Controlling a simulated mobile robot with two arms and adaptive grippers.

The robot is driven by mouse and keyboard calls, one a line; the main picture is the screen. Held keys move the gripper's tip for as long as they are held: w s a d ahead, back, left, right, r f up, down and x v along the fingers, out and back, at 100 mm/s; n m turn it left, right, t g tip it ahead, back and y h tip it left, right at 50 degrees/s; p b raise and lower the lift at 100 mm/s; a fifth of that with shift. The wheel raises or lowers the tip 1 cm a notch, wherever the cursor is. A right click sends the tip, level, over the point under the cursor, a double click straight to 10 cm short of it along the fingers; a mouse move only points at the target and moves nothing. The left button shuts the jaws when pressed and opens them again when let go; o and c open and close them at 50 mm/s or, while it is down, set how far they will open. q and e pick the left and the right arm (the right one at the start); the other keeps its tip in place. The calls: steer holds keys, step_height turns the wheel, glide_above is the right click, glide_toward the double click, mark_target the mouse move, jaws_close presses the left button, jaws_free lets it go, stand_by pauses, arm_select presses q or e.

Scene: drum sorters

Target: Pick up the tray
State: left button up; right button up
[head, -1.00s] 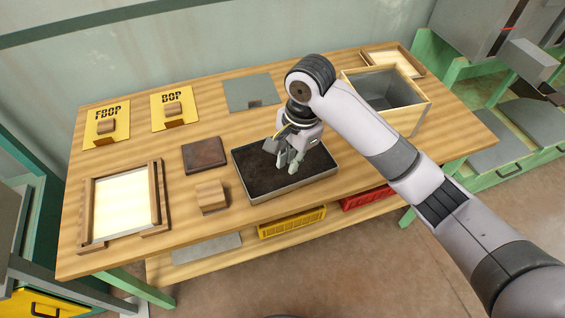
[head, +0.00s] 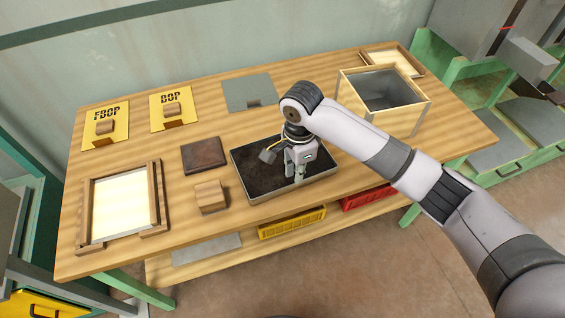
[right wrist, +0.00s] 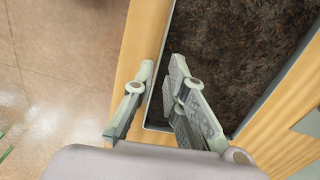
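The tray (head: 262,196) is a shallow, thin-rimmed rectangular tray of dark brown, crumbly material, lying flat at the table's front edge. Its rim also shows in the right wrist view (right wrist: 167,38). My right gripper (head: 299,172) points down at the tray's front side, right of its middle. In the right wrist view its fingers (right wrist: 161,68) are apart, one over the outer side of the rim and one over the dark contents. The rim runs between them, and no contact with it is clear. My left gripper is out of view.
The wooden table (head: 135,145) holds an open box (head: 410,118) to the tray's right. A wooden block (head: 210,196), a dark square plate (head: 204,155) and a framed panel (head: 122,205) lie to its left. Yellow and red crates (head: 290,222) sit on the shelf below.

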mark_target(296, 188)
steer(key=shift+f+p, duration=0.3)
steer(key=shift+f, duration=2.5)
steer(key=shift+c, duration=0.3)
jaws_close()
steer(key=shift+w+r, duration=0.1)
steer(key=shift+r, duration=0.15)
